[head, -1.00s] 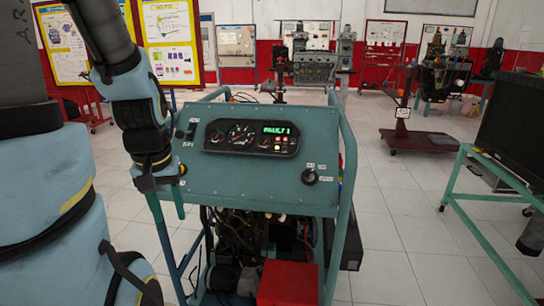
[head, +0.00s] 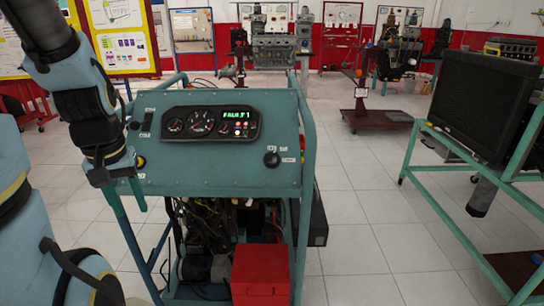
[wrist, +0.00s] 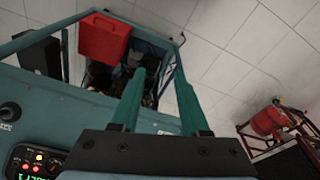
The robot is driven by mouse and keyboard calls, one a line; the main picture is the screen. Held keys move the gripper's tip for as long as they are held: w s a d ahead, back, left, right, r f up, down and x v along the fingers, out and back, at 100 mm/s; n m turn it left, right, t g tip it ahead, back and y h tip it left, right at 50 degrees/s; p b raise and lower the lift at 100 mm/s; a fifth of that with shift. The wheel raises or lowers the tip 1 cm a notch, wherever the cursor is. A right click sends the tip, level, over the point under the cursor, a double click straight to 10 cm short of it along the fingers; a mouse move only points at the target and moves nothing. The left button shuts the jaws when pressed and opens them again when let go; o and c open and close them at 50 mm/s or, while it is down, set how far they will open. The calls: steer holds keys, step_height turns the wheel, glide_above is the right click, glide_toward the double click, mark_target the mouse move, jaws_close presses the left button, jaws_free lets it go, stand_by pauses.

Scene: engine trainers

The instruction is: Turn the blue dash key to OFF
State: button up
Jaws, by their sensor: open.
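The blue-teal dash panel (head: 215,178) faces me on its stand. A black round knob (head: 271,159) with small white labels sits at its right side; I cannot make out which way it points or a blue key. A black knob also shows on the panel at the left edge of the wrist view (wrist: 10,112). My gripper (head: 130,195) hangs at the panel's lower left side, apart from the right knob. In the wrist view its two teal fingers (wrist: 156,68) are spread with nothing between them.
The gauge cluster (head: 210,122) has a lit green display. A yellow button (head: 140,162) and a black switch (head: 148,119) are at the panel's left. A red box (head: 260,274) sits below.

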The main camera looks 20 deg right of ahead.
steer(key=w+d+r+m+t+p, duration=0.1)
steer(key=w+d+m+p, duration=0.2)
steer(key=d, duration=0.6)
steer(key=w+d+r+m+p, duration=0.1)
steer(key=w+d+m+p, duration=0.25)
steer(key=d, duration=0.45)
steer(key=m+t+h+p, duration=0.1)
steer(key=m+t+p, duration=0.3)
steer(key=m+p, duration=0.15)
glide_toward(273, 153)
steer(key=x, duration=1)
steer(key=shift+f+p, duration=0.15)
steer(key=shift+p, duration=0.2)
jaws_close()
